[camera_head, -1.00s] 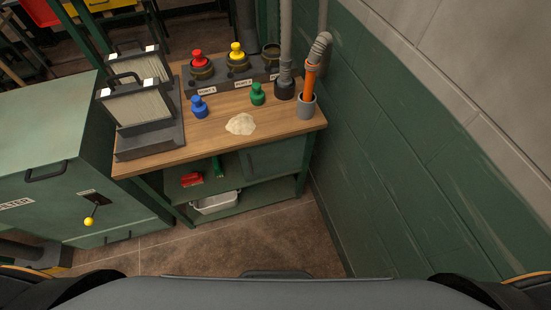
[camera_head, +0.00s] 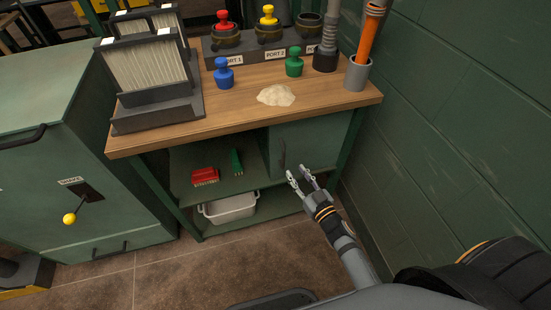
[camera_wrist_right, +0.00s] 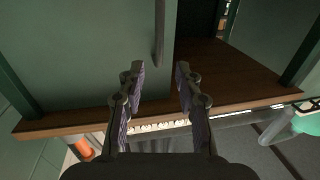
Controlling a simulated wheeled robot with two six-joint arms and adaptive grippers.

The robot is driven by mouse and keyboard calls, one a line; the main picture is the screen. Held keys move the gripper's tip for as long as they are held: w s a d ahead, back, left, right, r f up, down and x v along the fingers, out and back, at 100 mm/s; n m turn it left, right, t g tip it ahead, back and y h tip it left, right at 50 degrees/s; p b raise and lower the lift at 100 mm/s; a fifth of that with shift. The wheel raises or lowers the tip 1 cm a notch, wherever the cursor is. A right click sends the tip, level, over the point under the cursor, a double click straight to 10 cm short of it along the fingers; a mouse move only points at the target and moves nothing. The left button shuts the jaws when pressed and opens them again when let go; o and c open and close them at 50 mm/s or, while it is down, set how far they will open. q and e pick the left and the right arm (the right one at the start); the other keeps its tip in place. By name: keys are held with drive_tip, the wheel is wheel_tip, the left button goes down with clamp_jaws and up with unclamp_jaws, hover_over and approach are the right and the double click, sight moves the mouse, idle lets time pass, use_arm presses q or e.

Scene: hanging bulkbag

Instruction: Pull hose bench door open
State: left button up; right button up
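The hose bench (camera_head: 240,100) has a wooden top and a green frame. Its green door (camera_head: 315,142) closes the right part below the top and looks shut. A dark vertical handle (camera_head: 281,153) is near the door's left edge. My right gripper (camera_head: 303,174) is open and empty in front of the door, close to the handle. In the right wrist view the door (camera_wrist_right: 85,45) fills the upper left, and the handle (camera_wrist_right: 159,32) lines up between the spread fingertips (camera_wrist_right: 159,75), apart from them. My left gripper is not in view.
The open shelf left of the door holds a red brush (camera_head: 205,176) and a green one (camera_head: 236,162); a white bin (camera_head: 228,209) is below. A green cabinet with a yellow-knobbed lever (camera_head: 70,218) stands left. A green wall (camera_head: 450,130) borders the right. Floor in front is clear.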

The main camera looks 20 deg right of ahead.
sight(284, 156)
drive_tip(key=x, duration=1)
clamp_jaws()
idle(0.4)
